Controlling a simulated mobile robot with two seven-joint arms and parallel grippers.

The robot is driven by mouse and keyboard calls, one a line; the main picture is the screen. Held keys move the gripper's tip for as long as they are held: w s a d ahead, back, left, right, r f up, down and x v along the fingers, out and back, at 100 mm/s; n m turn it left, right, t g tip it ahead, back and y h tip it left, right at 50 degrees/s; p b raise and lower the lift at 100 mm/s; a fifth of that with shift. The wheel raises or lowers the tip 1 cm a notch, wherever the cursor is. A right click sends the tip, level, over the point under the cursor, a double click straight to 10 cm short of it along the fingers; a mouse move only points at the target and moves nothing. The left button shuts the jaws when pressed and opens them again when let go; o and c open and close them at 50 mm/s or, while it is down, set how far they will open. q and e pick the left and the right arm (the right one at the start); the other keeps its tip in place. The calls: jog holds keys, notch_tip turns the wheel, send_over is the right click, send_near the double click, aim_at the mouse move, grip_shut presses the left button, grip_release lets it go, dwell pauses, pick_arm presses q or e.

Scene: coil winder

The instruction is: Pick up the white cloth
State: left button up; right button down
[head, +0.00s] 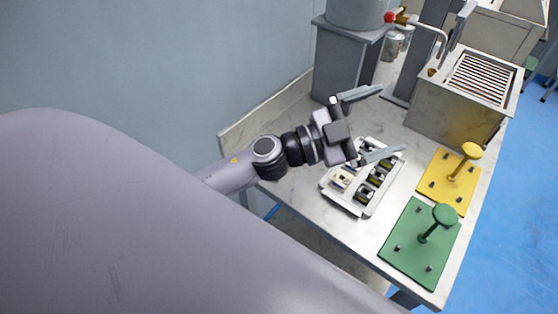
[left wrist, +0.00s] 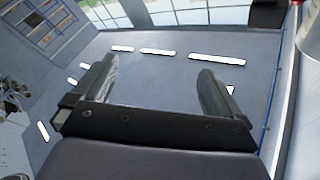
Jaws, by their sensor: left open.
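I cannot make out a white cloth in either view. My left gripper (head: 393,118) reaches in from the left over the table, its two grey fingers spread wide with nothing between them. One finger overlaps the far edge of the white tray in the head view. In the left wrist view the same open gripper (left wrist: 158,68) shows empty, with a far grey surface and white strips behind it. My right gripper is in neither view.
On the table (head: 300,182) are a white tray (head: 333,198) of small dark coil parts, a green plate (head: 412,256) and a yellow plate (head: 443,199), each with a knobbed post. A grey slatted box (head: 450,112) and a grey machine stand (head: 345,65) are behind. Blue floor (head: 520,200) lies right.

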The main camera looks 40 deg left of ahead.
pick_arm(q)
notch_tip(320, 180, down, 11)
jog(key=a+m+g+y, duration=0.3)
jog(key=m+g, duration=0.5)
jog(key=g, duration=0.4)
jog(key=a+f+n+g+y, duration=0.1)
jog(key=a+y, duration=0.2)
jog(key=a, duration=0.3)
jog(key=a+f+n+g+y, duration=0.1)
jog(key=a+y, duration=0.2)
jog(key=a, duration=0.3)
jog(key=a+f+n+g+y, duration=0.1)
jog(key=a+f+n+y, duration=0.1)
jog(key=a, duration=0.4)
jog(key=shift+y, duration=0.6)
jog(key=shift+s+a+f+g, duration=0.1)
jog(key=shift+a+f+g, duration=0.15)
jog(key=shift+g, duration=0.05)
jog(key=shift+f+b, duration=0.3)
jog(key=shift+b, duration=0.25)
jog(key=f+b, duration=0.1)
jog(key=f, duration=0.1)
jog(key=d+f+b, duration=0.1)
jog(key=f+b, duration=0.3)
jog(key=shift+s+d, duration=0.2)
jog(key=shift+d, duration=0.15)
jog(key=shift+r, duration=0.1)
jog(key=c, duration=0.8)
